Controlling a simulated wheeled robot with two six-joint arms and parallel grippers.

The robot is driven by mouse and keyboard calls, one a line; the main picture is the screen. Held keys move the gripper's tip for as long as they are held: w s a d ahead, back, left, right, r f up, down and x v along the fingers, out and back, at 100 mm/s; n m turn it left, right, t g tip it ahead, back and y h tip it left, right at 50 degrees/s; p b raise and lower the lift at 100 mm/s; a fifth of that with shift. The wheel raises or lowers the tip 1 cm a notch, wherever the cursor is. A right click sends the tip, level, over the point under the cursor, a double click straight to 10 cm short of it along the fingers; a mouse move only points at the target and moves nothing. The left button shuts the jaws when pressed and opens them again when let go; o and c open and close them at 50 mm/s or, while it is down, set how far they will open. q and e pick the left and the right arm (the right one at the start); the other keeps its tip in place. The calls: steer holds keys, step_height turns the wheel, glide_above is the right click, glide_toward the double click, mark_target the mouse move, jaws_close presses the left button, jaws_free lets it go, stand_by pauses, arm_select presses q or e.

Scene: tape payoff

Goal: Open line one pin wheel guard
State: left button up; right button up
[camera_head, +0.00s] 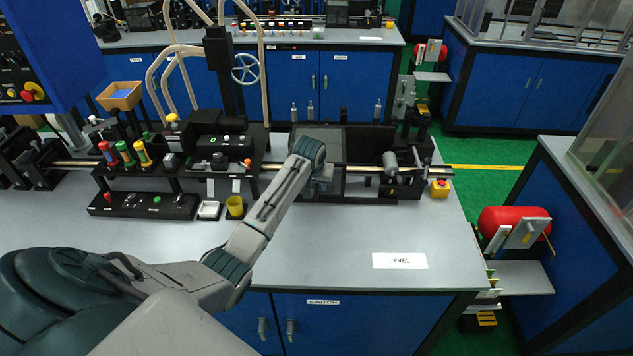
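My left arm reaches in from the lower left across the grey bench to the machine line. Its gripper (323,174) is at the front of a dark framed box with see-through panels (358,150), which looks like the pin wheel guard. The wrist hides the box's left front part, and I cannot tell whether the gripper touches it. The fingers are too small and dark to show whether they are open or shut. I cannot tell for sure whether the box's cover is raised or closed. My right gripper is not in view.
Left of the box stand a black machine block (222,150) and red, green and yellow handles (125,153). A red-topped yellow button box (440,188) is at right. The front bench top (330,240) is mostly clear.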

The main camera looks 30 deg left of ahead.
arm_select(q)
steer(key=shift+w+f, duration=0.2)
steer(key=shift+f, duration=0.3)
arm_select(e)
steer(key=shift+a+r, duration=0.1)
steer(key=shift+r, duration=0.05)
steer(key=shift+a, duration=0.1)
arm_select(q)
jaws_close()
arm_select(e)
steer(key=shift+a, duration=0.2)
